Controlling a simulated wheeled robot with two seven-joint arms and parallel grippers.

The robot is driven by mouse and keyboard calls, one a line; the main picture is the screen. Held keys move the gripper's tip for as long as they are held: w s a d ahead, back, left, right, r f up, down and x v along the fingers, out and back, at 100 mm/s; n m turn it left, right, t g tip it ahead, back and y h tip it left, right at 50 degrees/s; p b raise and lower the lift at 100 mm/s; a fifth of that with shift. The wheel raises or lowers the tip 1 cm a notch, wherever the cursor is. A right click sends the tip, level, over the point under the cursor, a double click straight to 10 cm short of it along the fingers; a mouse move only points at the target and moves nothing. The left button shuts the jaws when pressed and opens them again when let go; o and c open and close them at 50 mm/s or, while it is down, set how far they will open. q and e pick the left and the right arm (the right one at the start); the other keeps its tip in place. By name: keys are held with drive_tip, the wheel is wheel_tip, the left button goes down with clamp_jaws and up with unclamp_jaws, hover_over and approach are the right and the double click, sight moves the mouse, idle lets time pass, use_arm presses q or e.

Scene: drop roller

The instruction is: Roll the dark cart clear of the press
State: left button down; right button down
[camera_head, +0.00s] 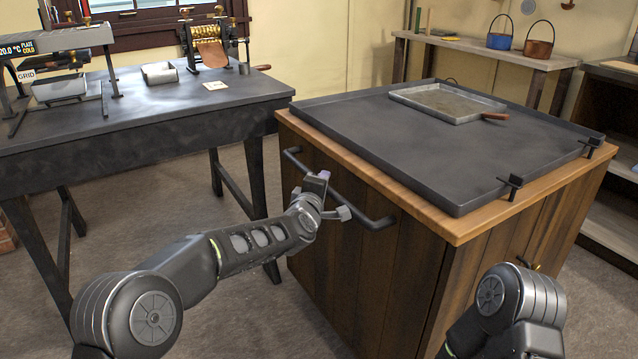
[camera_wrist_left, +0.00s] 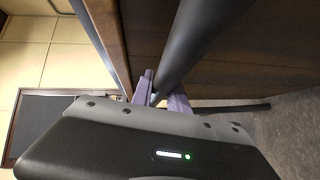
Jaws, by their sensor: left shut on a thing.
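The dark cart (camera_head: 420,262) is a dark brown plank-sided cabinet with a light wood top edge, at centre right in the head view. Its wheels are not visible. A dark bar handle (camera_head: 383,222) runs along its left-facing side and also shows in the left wrist view (camera_wrist_left: 203,38). My left gripper (camera_head: 322,182) is at this bar, with its purple fingers (camera_wrist_left: 160,96) shut on it. My right arm comes in at lower right before the cart; its gripper is out of view. On the left table stands a roller press (camera_head: 209,48) with brass parts and a copper sheet.
The dark-topped table (camera_head: 150,108) stands close to the cart's far left corner, bearing a gridded plate device (camera_head: 60,65). A black tray (camera_head: 340,115) with a metal pan (camera_head: 445,100) covers the cart's top. A shelf with two buckets is behind. Floor is open in front.

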use_arm(q)
drive_tip(key=shift+d, duration=0.45)
drive_tip(key=c, duration=1.5)
unclamp_jaws()
drive_tip(key=shift+s+r, duration=0.1)
drive_tip(key=shift+r, duration=0.05)
drive_tip(key=shift+c, duration=0.2)
drive_tip(key=shift+o, duration=1.2)
drive_tip(key=shift+a, duration=0.2)
drive_tip(key=shift+a, duration=0.1)
drive_tip(key=f+v, duration=0.1)
drive_tip(key=v, duration=0.6)
drive_tip(key=shift+s+r+p, duration=0.3)
drive_tip(key=shift+r+p, duration=0.05)
drive_tip(key=shift+r, duration=0.15)
